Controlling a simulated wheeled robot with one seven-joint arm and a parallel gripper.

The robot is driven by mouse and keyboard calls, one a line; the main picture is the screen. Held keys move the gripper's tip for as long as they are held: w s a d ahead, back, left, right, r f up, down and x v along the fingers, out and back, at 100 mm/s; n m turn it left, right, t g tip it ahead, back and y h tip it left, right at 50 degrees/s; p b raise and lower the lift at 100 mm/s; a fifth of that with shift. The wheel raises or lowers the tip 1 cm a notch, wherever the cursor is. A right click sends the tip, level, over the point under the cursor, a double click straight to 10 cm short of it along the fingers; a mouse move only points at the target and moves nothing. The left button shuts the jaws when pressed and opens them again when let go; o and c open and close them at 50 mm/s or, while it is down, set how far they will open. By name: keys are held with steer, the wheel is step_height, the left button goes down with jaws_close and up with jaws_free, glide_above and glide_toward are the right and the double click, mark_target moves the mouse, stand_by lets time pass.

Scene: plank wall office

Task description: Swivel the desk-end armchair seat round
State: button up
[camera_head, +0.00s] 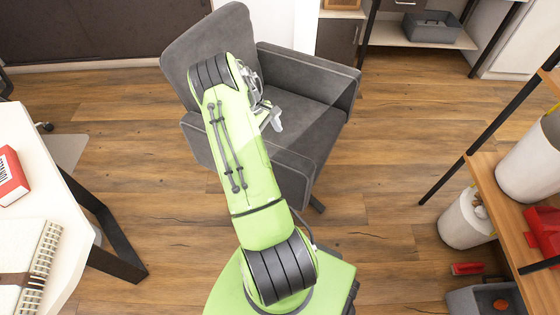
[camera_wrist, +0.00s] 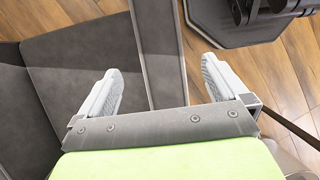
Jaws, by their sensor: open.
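The dark grey armchair (camera_head: 300,72) stands on the wood floor in front of me, its backrest at the upper left and its seat (camera_head: 300,108) facing lower right. My green arm reaches over its near armrest (camera_head: 285,165). My gripper (camera_head: 275,118) is open, with its pale fingers above the seat area, partly hidden behind my arm. In the wrist view, the open gripper (camera_wrist: 162,80) has an armrest (camera_wrist: 160,50) running between its fingers. The left finger lies over the seat (camera_wrist: 75,60), the right over the floor side. Contact cannot be told.
A white desk (camera_head: 75,210) with a red box (camera_head: 10,178) and a notebook (camera_head: 30,262) stands at left. A wooden shelf (camera_head: 485,175) with white containers (camera_head: 465,222) stands at right. Floor (camera_head: 385,150) between armchair and shelf is clear.

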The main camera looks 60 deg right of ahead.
mark_target(277, 154)
steer(key=b+x, duration=0.2)
steer(key=x, duration=0.9)
steer(key=shift+f+b, duration=0.1)
steer(key=shift+b, duration=0.25)
steer(key=c, duration=1.3)
steer(key=shift+w+a, duration=0.1)
steer(key=shift+w, duration=0.05)
steer(key=shift+c, duration=0.2)
